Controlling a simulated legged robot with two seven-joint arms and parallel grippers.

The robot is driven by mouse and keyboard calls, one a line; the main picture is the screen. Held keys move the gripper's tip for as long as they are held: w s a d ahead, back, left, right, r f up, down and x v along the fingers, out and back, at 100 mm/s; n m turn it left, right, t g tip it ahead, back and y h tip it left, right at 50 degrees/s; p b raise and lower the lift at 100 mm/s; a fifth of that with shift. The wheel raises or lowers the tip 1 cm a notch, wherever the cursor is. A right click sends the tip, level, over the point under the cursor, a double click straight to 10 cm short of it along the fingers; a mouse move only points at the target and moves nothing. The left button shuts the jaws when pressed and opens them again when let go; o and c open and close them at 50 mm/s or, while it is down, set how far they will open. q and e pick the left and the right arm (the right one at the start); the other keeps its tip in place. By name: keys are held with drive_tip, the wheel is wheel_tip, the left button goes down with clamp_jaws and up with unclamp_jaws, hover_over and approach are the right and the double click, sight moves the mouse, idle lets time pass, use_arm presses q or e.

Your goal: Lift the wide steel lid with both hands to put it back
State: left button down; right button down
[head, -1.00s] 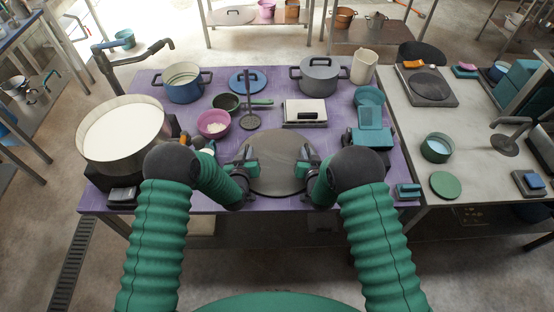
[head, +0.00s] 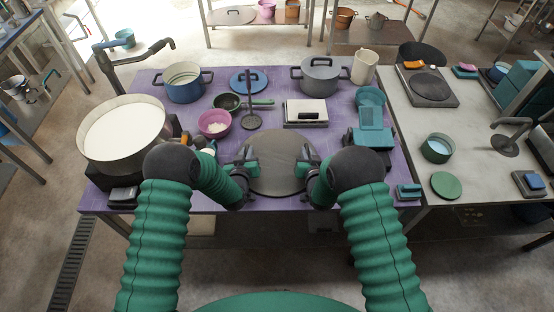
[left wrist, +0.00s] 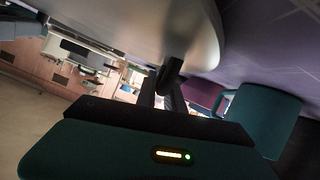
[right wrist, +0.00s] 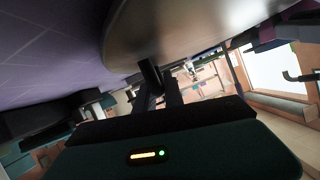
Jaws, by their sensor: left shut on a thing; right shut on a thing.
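The wide steel lid (head: 276,165) is a flat grey disc at the front middle of the purple table. My left gripper (head: 250,163) is shut on its left edge and my right gripper (head: 303,165) is shut on its right edge. The lid's smooth edge also shows in the left wrist view (left wrist: 150,25) and the right wrist view (right wrist: 170,25), at the finger ends. The lid looks about level; I cannot tell how far it is from the tabletop. A wide pot of white liquid (head: 124,130) stands open at the table's left.
A teal machine (head: 370,138) stands right of my right gripper.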

use_arm(q)
drive_tip(key=shift+r, duration=0.15)
use_arm(e)
drive_tip(key=shift+r, duration=0.15)
